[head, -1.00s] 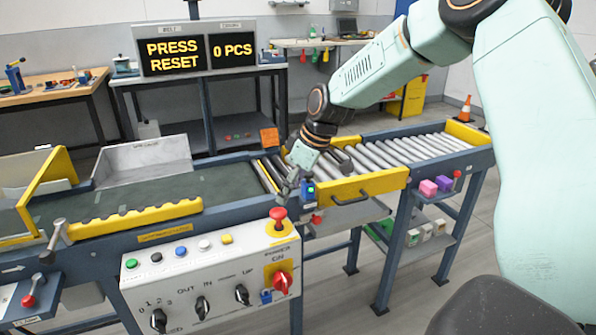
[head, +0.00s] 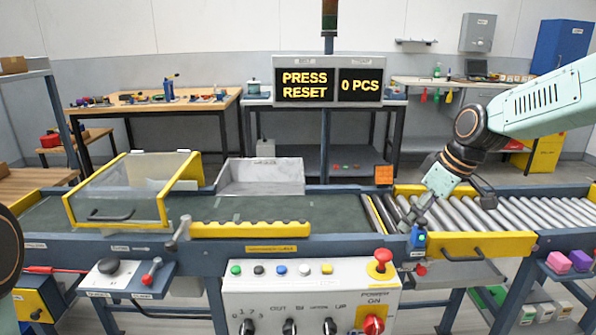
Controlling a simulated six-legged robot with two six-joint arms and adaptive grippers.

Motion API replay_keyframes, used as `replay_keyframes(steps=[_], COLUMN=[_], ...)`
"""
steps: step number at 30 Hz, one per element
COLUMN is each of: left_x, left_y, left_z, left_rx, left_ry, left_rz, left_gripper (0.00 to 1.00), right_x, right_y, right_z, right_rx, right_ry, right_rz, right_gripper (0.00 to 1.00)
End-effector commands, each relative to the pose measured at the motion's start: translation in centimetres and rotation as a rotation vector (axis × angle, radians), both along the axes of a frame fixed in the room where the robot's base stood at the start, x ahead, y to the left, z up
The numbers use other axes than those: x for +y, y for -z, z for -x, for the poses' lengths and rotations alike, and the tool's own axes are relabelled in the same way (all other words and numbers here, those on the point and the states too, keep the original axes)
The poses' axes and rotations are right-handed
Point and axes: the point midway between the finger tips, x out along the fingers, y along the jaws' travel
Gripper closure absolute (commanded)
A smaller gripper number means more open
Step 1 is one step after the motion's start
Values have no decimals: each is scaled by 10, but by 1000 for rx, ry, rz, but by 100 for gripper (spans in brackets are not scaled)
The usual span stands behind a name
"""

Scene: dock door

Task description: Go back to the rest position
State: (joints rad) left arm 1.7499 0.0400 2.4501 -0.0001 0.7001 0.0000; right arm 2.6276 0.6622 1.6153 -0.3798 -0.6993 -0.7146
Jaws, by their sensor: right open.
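My right gripper (head: 418,213) is at the right of the head view, above the near end of the roller section, by the yellow side rail (head: 470,245). Its jaws are open, and I see nothing between them. A small blue part (head: 419,241) shows just below the fingers; I cannot tell whether they touch it. My left gripper is not in view; only a dark rounded piece of my left arm shows at the left edge.
The control panel (head: 300,295) with a red mushroom button (head: 380,262) stands in front. A yellow-framed clear guard (head: 130,190) covers the belt's left part. A grey tray (head: 262,178) sits behind the belt.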

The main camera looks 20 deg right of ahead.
Motion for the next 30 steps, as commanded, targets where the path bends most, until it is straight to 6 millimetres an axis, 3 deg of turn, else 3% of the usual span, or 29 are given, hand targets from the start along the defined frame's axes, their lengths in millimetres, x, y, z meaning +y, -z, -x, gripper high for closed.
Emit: replay_keyframes(steps=[5,10,14,16,20,23,30], left_x=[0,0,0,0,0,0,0], left_y=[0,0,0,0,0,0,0], left_z=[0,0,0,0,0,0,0], left_rx=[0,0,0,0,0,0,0], left_ry=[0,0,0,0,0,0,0], left_rz=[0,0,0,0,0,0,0], left_gripper=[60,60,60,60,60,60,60], right_x=[-2,25,58,77,108,125,150], right_y=[-6,-4,32,61,125,171,254], right_z=[-18,-40,-36,-25,17,61,190], right_rx=[-69,-208,-233,-223,-171,-117,58], right_ry=[102,293,419,480,587,647,696], right_rz=[-29,-140,-202,-222,-229,-209,-93], right_gripper=[38,38,38,38,38,38,38])
